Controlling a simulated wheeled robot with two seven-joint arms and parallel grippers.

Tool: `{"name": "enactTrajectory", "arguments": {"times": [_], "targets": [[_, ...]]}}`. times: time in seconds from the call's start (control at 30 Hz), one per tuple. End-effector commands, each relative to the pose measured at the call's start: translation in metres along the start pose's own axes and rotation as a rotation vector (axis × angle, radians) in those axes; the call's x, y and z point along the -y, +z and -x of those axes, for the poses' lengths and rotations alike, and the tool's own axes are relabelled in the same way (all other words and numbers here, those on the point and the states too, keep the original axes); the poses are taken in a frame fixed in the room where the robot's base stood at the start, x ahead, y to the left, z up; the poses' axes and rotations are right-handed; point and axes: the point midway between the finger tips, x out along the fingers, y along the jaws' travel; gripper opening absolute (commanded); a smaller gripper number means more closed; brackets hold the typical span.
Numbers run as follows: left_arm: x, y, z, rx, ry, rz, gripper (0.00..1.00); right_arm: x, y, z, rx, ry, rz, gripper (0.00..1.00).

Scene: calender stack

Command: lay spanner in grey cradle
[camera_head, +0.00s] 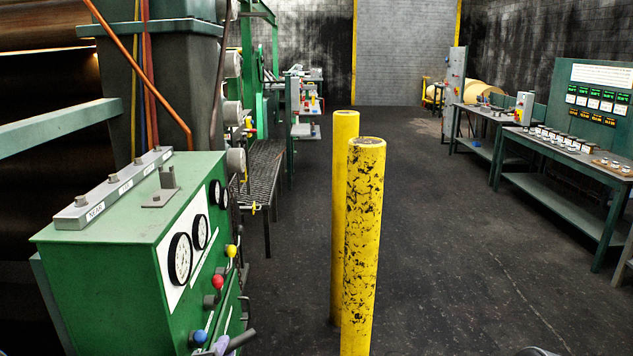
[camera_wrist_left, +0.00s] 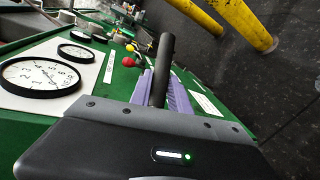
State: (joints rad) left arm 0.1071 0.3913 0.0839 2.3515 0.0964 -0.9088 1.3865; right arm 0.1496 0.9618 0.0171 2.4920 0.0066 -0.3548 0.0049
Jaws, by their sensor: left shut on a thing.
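My left gripper (camera_head: 222,345) shows at the bottom edge of the head view, in front of the green cabinet. Its purple fingers are shut on a dark round bar (camera_head: 241,340), which looks like the spanner's handle. In the left wrist view the bar (camera_wrist_left: 166,60) stands out between the purple fingers (camera_wrist_left: 163,95); its other end is hidden. A grey plate with short upright prongs (camera_head: 165,187), apparently the grey cradle, sits on the cabinet top, above and left of the gripper and apart from it. Only a pale sliver (camera_head: 537,352), possibly my right gripper, shows at the bottom right.
The green cabinet (camera_head: 110,290) carries dials (camera_head: 180,258) and levers with yellow, red (camera_head: 217,281) and blue knobs close to the left gripper. A labelled grey strip (camera_head: 115,186) lies along its top. Two yellow posts (camera_head: 362,250) stand to the right. Floor beyond them is clear.

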Motion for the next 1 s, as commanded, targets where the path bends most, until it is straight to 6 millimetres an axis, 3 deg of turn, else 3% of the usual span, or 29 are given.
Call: {"name": "enactTrajectory", "arguments": {"times": [0.47,0.77,1.0], "targets": [[-0.001,0.000,0.001,0.001,0.002,-0.001,0.00,0.000,0.000,0.000,0.000,0.000,0.000,0.36],[-0.006,0.001,0.052,0.000,0.003,0.000,0.00,0.000,0.000,0.000,0.000,0.000,0.000,0.36],[-0.005,0.002,0.055,0.000,0.001,0.000,0.00,0.000,0.000,0.000,0.000,0.000,0.000,0.36]]}}
